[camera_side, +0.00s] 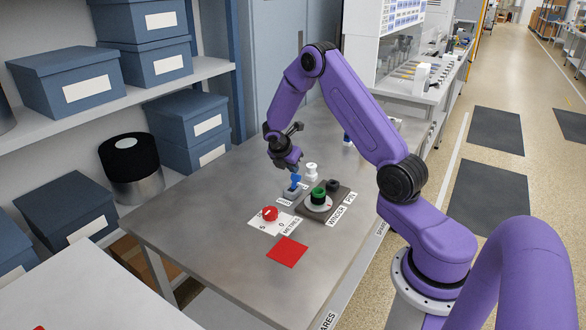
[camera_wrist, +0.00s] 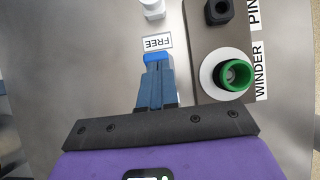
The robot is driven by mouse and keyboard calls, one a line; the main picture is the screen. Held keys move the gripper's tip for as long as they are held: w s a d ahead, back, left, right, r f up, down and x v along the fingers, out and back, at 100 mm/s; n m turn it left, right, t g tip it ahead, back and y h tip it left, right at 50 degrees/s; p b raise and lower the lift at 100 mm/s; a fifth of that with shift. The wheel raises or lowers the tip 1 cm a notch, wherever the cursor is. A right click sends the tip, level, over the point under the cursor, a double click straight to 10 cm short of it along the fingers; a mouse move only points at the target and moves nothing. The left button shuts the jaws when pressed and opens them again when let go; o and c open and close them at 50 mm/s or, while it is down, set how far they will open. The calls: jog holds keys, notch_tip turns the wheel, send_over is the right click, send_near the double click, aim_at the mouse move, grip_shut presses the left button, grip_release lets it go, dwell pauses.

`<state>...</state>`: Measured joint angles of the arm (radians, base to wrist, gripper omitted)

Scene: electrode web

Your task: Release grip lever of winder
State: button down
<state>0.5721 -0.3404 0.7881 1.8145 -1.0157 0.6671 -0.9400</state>
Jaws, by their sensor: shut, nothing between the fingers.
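The blue lever (camera_side: 295,181) stands on a small grey block (camera_side: 292,193) beside the winder's left edge. In the wrist view its blue top (camera_wrist: 157,57) shows just beyond my fingertips, near a FREE label (camera_wrist: 157,42). The winder (camera_side: 319,196) is a green ring on a white disc, on a dark brown plate; it also shows in the wrist view (camera_wrist: 233,75). My gripper (camera_side: 294,165) is shut and empty, right above the lever; its fingers (camera_wrist: 156,72) point at it. Whether they touch it I cannot tell. The fingers hide the lever's lower part in the wrist view.
A black pin piece (camera_side: 333,185) stands on the winder's plate (camera_side: 340,202). A white spool-like piece (camera_side: 311,171) stands behind the lever. A red knob (camera_side: 270,213) on a white dial card and a red square (camera_side: 288,252) lie nearer the front. The table's left side is clear.

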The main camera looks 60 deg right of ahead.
jog(key=d+r+v, duration=0.1)
jog(key=v, duration=0.8)
jog(key=shift+d, duration=0.25)
jog(key=shift+a+r, duration=0.1)
jog(key=shift+r, duration=0.05)
jog(key=s+a+r+m+t+y, duration=0.15)
jog(key=s+a, duration=0.35)
jog(key=a, duration=0.6)
jog(key=s+a+r+m+y, duration=0.25)
jog(key=s+a, duration=0.35)
jog(key=a, duration=0.5)
jog(key=s+a+r+y, duration=0.1)
jog(key=s+a, duration=0.2)
jog(key=s, duration=0.7)
jog(key=s+a+r+m+g+y, duration=0.1)
jog(key=s+a+y, duration=0.1)
jog(key=s, duration=0.9)
jog(key=shift+s+a, duration=0.25)
jog(key=shift+a, duration=0.5)
